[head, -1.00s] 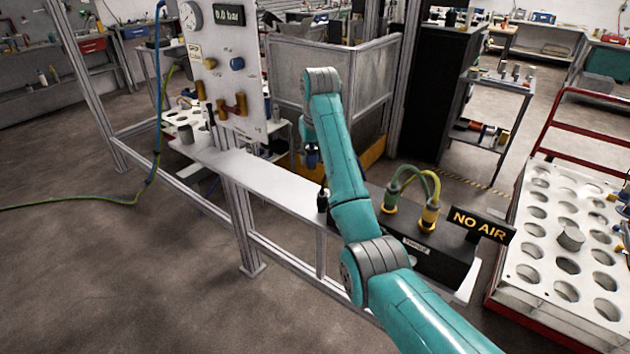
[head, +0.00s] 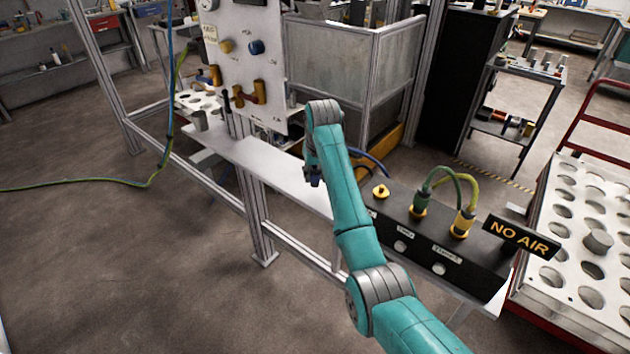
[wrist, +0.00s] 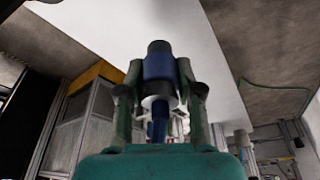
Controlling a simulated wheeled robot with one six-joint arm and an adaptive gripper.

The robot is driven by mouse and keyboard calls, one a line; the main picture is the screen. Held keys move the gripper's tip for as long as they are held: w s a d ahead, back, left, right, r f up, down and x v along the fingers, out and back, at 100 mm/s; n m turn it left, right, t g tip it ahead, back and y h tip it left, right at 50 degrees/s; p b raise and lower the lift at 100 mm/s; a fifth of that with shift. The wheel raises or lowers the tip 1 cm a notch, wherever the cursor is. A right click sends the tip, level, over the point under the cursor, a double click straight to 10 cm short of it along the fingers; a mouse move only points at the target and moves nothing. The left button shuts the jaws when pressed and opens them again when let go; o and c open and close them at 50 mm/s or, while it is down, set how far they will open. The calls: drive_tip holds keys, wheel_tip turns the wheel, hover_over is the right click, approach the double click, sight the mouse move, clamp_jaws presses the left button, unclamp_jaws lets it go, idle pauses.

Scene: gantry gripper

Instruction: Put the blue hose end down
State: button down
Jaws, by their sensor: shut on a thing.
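The blue hose end (wrist: 158,66), a blue cylinder with a dark tip and a pale ring, is held between the fingers of my gripper (wrist: 160,78) in the wrist view. In the head view my gripper (head: 314,178) is over the pale ledge (head: 270,170), left of the black box, and mostly hidden by my arm. Whether the hose end touches the ledge cannot be told. A blue hose (head: 372,163) curves behind my arm.
The black box (head: 455,262) carries a bare yellow port (head: 380,191), plugged green (head: 421,203) and yellow (head: 464,222) hose ends and a NO AIR sign (head: 521,236). A valve panel (head: 245,75) stands at the ledge's left. A rack with round holes (head: 570,285) is at right.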

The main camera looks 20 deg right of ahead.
drive_tip(key=shift+f, duration=1.35)
drive_tip(key=shift+f, duration=0.1)
drive_tip(key=c, duration=0.7)
unclamp_jaws()
drive_tip(key=shift+c, duration=0.2)
drive_tip(key=v, duration=1.2)
